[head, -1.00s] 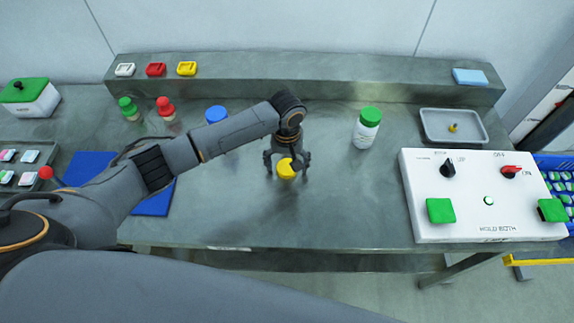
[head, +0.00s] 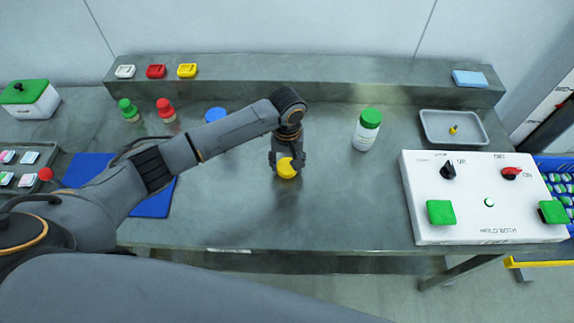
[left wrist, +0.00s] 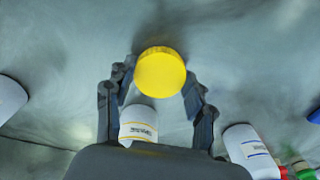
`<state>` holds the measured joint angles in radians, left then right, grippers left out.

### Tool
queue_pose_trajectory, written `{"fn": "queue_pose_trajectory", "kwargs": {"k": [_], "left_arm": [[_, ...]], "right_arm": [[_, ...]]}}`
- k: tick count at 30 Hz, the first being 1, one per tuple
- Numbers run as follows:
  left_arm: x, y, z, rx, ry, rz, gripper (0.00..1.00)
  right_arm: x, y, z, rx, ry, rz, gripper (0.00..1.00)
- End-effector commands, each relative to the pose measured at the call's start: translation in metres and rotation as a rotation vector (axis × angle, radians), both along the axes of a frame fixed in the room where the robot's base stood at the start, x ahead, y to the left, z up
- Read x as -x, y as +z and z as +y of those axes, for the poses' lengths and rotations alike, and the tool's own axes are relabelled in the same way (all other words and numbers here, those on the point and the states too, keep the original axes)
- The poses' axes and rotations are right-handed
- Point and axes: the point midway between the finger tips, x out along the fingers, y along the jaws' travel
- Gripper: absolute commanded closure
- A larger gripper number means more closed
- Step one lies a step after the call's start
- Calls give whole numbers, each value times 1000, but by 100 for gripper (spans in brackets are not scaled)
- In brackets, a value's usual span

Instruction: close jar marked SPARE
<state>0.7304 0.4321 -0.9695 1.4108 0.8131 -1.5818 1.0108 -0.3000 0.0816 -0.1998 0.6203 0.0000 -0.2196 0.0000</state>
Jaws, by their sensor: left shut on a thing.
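My left gripper (head: 287,166) points down over the middle of the table and is shut on a round yellow lid (head: 287,168). In the left wrist view the lid (left wrist: 160,73) sits between the two fingertips, low at the tabletop. A white jar (left wrist: 138,124) with a small printed label shows behind the gripper there. Its top is hidden and its label is too small to read surely. In the head view my arm hides that jar. My right gripper is not in view.
A green-lidded white jar (head: 368,130) stands to the right. A blue lid (head: 216,114) shows behind my arm. A grey tray (head: 430,137) and a white control box (head: 425,230) stand at the right. The table in front of the gripper is clear.

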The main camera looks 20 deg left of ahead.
Motion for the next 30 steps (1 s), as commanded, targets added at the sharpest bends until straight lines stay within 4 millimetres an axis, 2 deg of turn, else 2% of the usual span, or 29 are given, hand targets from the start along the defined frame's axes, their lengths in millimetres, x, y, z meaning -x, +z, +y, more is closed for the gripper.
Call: {"fn": "queue_pose_trajectory", "kwargs": {"k": [3,7,12,15,21,25,30], "left_arm": [[-1,19,0,1,-1,-4,60],[19,39,-5,2,-6,-4,60],[52,79,-13,3,-6,-5,60],[77,87,-19,3,-6,-1,60],[114,108,-28,0,-4,-2,60],[128,115,-31,-2,-2,-3,60],[136,117,-33,-1,0,0,60]], "right_arm": [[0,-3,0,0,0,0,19],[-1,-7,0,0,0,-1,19],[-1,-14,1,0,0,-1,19],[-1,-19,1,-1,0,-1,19],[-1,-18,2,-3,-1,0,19],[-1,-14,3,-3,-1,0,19],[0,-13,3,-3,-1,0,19]]}}
